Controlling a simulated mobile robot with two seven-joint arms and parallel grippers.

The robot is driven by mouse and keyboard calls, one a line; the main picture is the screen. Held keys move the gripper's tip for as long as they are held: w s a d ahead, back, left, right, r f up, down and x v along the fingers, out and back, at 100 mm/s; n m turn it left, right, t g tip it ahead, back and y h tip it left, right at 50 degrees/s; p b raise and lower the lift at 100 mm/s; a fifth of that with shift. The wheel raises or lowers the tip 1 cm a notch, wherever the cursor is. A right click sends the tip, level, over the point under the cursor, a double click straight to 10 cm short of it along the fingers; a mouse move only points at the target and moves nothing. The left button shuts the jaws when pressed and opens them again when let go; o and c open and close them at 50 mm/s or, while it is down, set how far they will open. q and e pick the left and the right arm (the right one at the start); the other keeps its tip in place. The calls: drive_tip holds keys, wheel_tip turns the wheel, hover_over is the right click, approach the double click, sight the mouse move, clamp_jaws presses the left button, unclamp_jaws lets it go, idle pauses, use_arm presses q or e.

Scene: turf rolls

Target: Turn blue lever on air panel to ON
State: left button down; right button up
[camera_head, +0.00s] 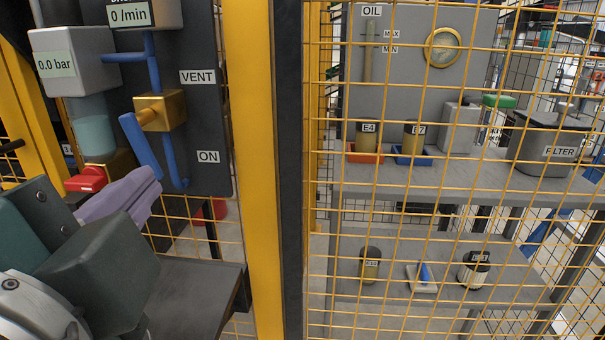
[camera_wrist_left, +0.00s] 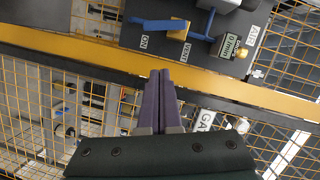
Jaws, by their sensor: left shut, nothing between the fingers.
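The dark air panel (camera_head: 205,120) stands at the left of the head view, with a VENT label (camera_head: 197,77) above an ON label (camera_head: 208,156). The blue lever (camera_head: 141,146) sits on a brass valve (camera_head: 160,110) and slants downward, its free end about level with ON. In the left wrist view the lever (camera_wrist_left: 150,25) extends from the brass block towards the ON side. My left gripper (camera_head: 152,181), with purple fingers, is shut and empty just below the lever's lower end; whether they touch is unclear. Its closed fingertips (camera_wrist_left: 160,75) also show in the wrist view. My right gripper is out of view.
A yellow post (camera_head: 250,170) and yellow mesh fence stand right of the panel. Behind the mesh is a shelf (camera_head: 440,180) with canisters and a FILTER bin (camera_head: 550,145). A red knob (camera_head: 86,180) and grey gauge box (camera_head: 75,60) are left of the lever.

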use_arm(q)
drive_tip(key=w+a+f, duration=0.1)
drive_tip(key=w+a, duration=0.1)
drive_tip(key=w, duration=0.3)
drive_tip(key=w+a+f+m+p, duration=0.1)
drive_tip(key=w+a, duration=0.1)
drive_tip(key=w, duration=0.3)
drive_tip(key=shift+a+f+t+p, duration=0.3)
drive_tip(key=shift+a+f, duration=0.1)
drive_tip(key=shift+w, duration=0.1)
